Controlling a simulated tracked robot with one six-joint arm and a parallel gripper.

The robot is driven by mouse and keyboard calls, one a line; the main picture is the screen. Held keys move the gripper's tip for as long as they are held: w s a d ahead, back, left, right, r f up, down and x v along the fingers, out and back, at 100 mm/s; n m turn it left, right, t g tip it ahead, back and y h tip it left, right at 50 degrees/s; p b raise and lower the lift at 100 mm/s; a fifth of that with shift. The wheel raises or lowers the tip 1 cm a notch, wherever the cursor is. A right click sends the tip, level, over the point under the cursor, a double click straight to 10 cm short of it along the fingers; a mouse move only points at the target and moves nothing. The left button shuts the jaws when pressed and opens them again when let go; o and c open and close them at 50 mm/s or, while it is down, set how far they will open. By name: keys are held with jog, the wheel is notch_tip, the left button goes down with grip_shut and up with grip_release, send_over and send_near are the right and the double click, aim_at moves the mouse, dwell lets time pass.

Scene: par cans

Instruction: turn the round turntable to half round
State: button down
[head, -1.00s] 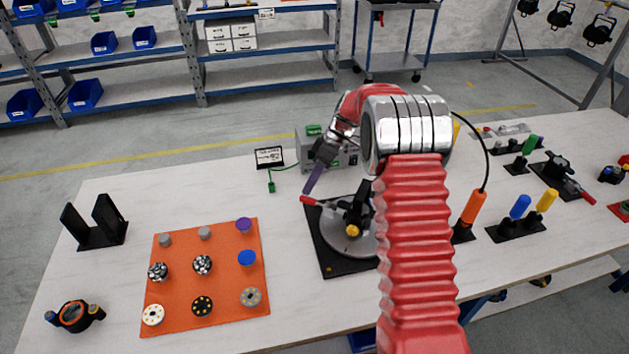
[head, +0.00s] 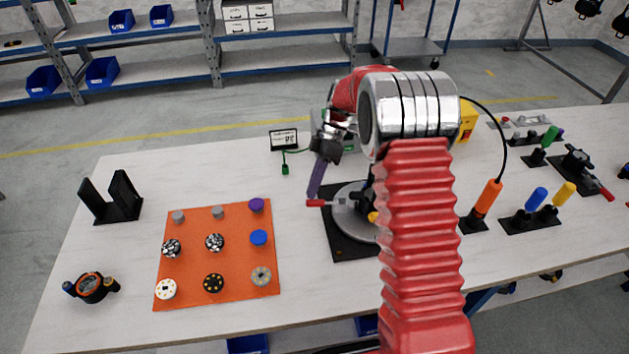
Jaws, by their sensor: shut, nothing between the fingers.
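The round turntable (head: 346,221) is a grey disc on a black square base (head: 343,248), left of my red arm in the head view. A red-tipped handle (head: 318,203) sticks out at its left side. A black fixture with a yellow knob (head: 373,217) sits on the disc. My arm hides the right part of the turntable. My gripper (head: 314,193) is shut and points down at the handle's red tip. It looks close to the handle, but I cannot tell if they touch.
An orange mat (head: 190,258) with several round parts lies to the left. A black bracket (head: 112,200) stands at the far left. An orange-handled tool (head: 486,197) and a holder with blue and yellow handles (head: 530,222) are at right.

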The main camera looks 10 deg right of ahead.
jog(key=shift+s+a+n+g+h, duration=0.15)
jog(key=shift+s+n, duration=0.25)
jog(key=shift+s, duration=0.1)
jog(key=shift+s+a+n+g+h, duration=0.1)
jog(key=shift+s+n+g+h, duration=0.05)
jog(key=shift+s+n, duration=0.3)
jog(key=shift+s, duration=0.1)
jog(key=shift+w+r, duration=0.25)
jog(key=shift+w, duration=0.35)
jog(key=w+v, duration=0.1)
jog(key=v, duration=1.1)
jog(key=shift+w+a+f, duration=0.25)
jog(key=shift+w+a, duration=0.05)
